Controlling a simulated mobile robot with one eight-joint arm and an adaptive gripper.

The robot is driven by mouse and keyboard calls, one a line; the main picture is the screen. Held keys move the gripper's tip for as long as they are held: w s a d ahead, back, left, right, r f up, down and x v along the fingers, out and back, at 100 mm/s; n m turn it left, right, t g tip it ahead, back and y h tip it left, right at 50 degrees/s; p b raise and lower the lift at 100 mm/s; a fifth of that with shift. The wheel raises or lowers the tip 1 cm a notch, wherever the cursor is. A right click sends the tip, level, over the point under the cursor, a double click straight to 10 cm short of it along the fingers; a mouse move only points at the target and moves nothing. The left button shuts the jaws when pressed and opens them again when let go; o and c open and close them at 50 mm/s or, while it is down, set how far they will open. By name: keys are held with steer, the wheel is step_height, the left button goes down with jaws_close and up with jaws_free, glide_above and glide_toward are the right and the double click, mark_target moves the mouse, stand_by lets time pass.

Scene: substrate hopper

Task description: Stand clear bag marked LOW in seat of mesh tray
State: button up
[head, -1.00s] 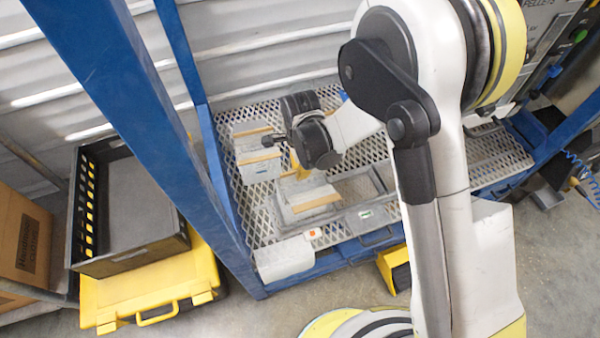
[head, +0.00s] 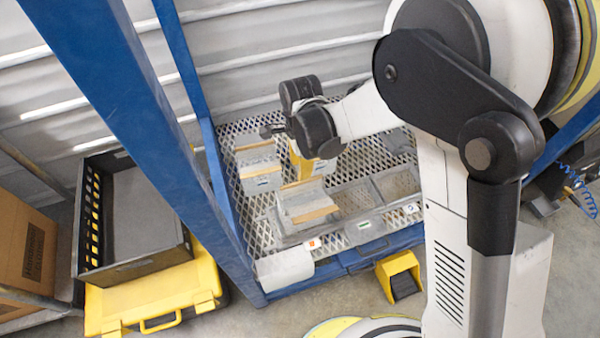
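A pale see-through bag with tan strips (head: 258,168) stands at the left on the mesh shelf. Another such bag (head: 308,205) sits in the left compartment of a grey tray (head: 338,238). The tray's middle and right compartments look empty. Small orange, green and blue marks show along its front; no lettering is readable, so I cannot tell which bag is marked LOW. My gripper (head: 271,131) is above and behind the left bag, pointing left, its fingers small and dark. I cannot see whether they are open or touch anything. A yellow-and-white item (head: 308,163) is partly hidden below my wrist.
The blue frame post (head: 130,110) rises left of the shelf. A white block or bag (head: 285,262) lies at the shelf's front left corner. A black crate (head: 135,215) on a yellow case (head: 160,295) and a yellow bin (head: 398,275) stand outside the frame.

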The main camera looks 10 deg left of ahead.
steer(key=s+d+r+n+t, duration=0.25)
steer(key=d+r+n, duration=0.25)
steer(key=d+r, duration=1.15)
steer(key=s+d+r+n+t, duration=0.2)
steer(key=s+d+r+n, duration=0.1)
steer(key=d, duration=0.3)
steer(key=s+d+r+n+t, duration=0.2)
steer(key=s+d+r+n, duration=0.1)
steer(key=s+d, duration=0.3)
steer(key=shift+d+n+p, duration=0.3)
steer(key=shift+d, duration=0.05)
